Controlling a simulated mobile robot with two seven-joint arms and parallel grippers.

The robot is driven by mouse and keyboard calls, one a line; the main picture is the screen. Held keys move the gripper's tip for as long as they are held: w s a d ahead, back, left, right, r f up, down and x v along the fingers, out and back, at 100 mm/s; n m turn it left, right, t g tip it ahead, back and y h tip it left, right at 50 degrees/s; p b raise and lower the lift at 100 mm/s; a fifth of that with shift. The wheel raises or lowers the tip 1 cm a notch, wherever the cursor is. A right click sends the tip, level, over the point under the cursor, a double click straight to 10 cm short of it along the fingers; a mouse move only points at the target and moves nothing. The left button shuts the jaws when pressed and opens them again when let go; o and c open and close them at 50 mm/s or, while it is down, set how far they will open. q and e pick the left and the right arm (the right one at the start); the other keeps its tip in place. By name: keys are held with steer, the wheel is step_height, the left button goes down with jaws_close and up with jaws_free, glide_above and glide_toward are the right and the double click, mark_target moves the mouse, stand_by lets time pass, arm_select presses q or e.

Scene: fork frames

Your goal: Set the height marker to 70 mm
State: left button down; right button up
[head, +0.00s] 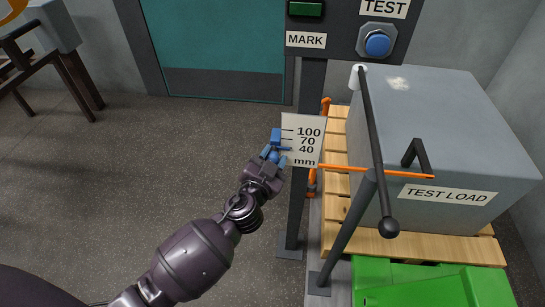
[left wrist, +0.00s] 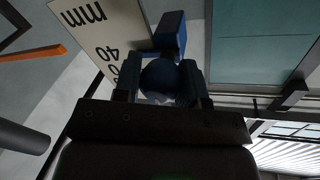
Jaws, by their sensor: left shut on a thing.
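The height marker (head: 277,135) is a blue block at the left edge of the white scale plate (head: 303,158), on a dark post. The plate reads 100, 70, 40 and mm from top to bottom. The block sits beside the 100 and 70 lines; its exact reading is unclear. My left gripper (head: 273,154) is shut on the marker's round blue knob. The left wrist view shows the knob (left wrist: 160,78) between the fingers, the block (left wrist: 171,35) behind it and the plate (left wrist: 98,35) upside down, partly hidden by the gripper. My right gripper is not in view.
A grey box labelled TEST LOAD (head: 450,130) stands on a wooden pallet (head: 400,246) at right. An orange bar (head: 350,168) and a black lever (head: 373,125) are near it. A blue TEST button (head: 377,44) is above.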

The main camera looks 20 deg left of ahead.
mark_target(273, 153)
arm_select(q)
step_height(273, 153, up, 3)
steer(key=shift+w+p, duration=0.15)
steer(key=shift+p, duration=0.45)
steer(key=shift+r, duration=0.25)
steer(key=shift+f, duration=0.15)
steer(key=c, duration=1)
jaws_free()
steer(key=shift+f, duration=0.1)
steer(key=o, duration=0.3)
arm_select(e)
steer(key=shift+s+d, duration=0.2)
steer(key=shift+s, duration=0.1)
arm_select(q)
steer(key=shift+s, duration=0.2)
